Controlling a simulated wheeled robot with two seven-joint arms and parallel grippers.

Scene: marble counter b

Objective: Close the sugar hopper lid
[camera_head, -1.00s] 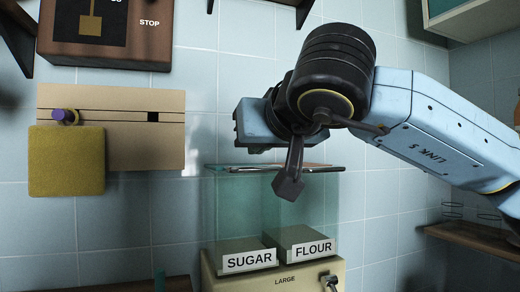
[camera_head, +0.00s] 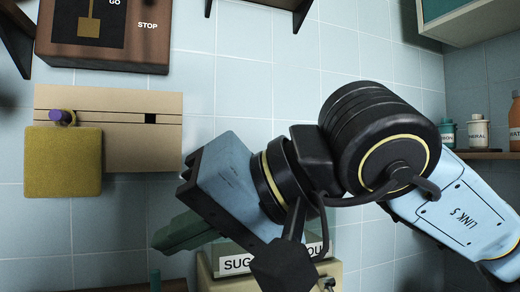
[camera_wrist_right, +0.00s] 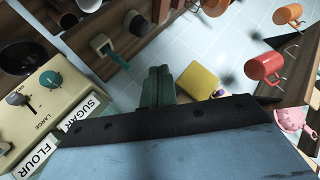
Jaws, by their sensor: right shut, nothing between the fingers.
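The sugar hopper, marked by its SUGAR label (camera_head: 236,264), is at the bottom middle of the head view. My right arm and gripper cover most of it. The label also shows at lower left in the wrist view (camera_wrist_right: 84,116). The hopper lid is hidden behind my arm, so I cannot tell its state. The flour hopper's label (camera_head: 315,250) is partly covered; it is clear in the wrist view (camera_wrist_right: 35,157). My right gripper (camera_head: 165,236) points left and down, left of the hopper. Its green fingers (camera_wrist_right: 158,82) are together and empty. My left gripper is out of view.
The cream dispenser body (camera_wrist_right: 45,98) carries knobs. A tan wall board (camera_head: 140,132) with a mustard pad (camera_head: 62,161) hangs at left, below a brown STOP/GO box (camera_head: 108,62). Bottles (camera_head: 477,134) stand on a right shelf. Mugs (camera_wrist_right: 265,67) show in the wrist view.

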